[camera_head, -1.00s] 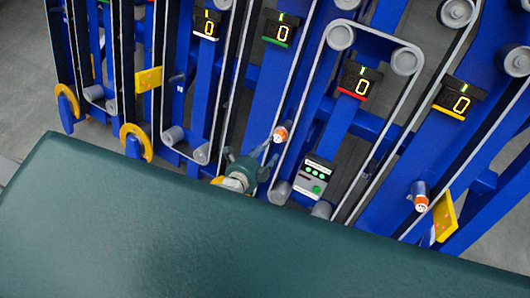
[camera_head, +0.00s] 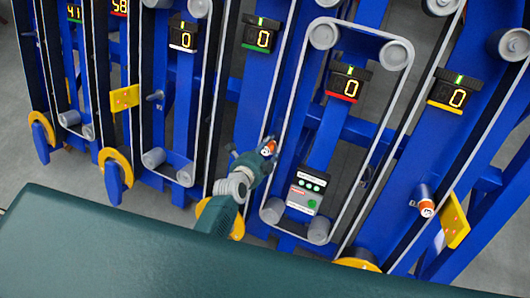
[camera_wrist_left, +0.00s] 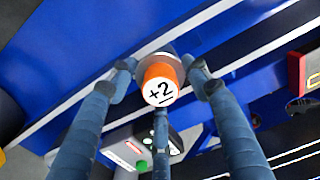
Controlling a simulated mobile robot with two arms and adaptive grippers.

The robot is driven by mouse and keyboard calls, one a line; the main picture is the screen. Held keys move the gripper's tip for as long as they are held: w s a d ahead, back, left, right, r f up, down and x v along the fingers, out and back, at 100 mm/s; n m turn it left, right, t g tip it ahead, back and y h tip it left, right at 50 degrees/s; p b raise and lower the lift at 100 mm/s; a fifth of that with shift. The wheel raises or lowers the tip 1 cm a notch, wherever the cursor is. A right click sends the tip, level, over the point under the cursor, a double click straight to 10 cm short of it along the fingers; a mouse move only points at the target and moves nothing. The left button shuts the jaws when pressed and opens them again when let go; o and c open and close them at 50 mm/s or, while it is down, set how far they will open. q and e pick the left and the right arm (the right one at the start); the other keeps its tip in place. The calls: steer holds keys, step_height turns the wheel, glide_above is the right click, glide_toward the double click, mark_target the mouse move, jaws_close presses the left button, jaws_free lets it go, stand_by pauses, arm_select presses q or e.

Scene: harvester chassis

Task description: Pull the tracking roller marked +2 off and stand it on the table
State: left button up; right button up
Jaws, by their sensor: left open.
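The tracking roller marked +2 (camera_wrist_left: 160,85) has an orange rim and a white face. It sits on the blue chassis and also shows in the head view (camera_head: 268,149). My left gripper (camera_head: 262,156) is at the roller. In the left wrist view its three fingers (camera_wrist_left: 160,92) are open, spread left, right and below the roller, with gaps visible beside it. The dark green table (camera_head: 110,255) fills the bottom of the head view, its top bare where it shows. My right gripper is not in view.
Another orange-and-white roller (camera_head: 426,208) sits farther right, beside a yellow plate (camera_head: 455,220). Grey belts run over pulleys (camera_head: 325,35) around the left gripper's area. A control box with green lights (camera_head: 307,192) is close to its right. Several digit displays are above.

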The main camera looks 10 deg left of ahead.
arm_select(q)
steer(key=c, duration=1)
steer(key=shift+r, duration=0.1)
steer(key=shift+c, duration=0.2)
steer(key=shift+p+v, duration=1.15)
steer(key=p+v, duration=0.6)
steer(key=v, duration=0.2)
steer(key=shift+r+p, duration=0.25)
steer(key=shift+p, duration=0.1)
stand_by(0.5)
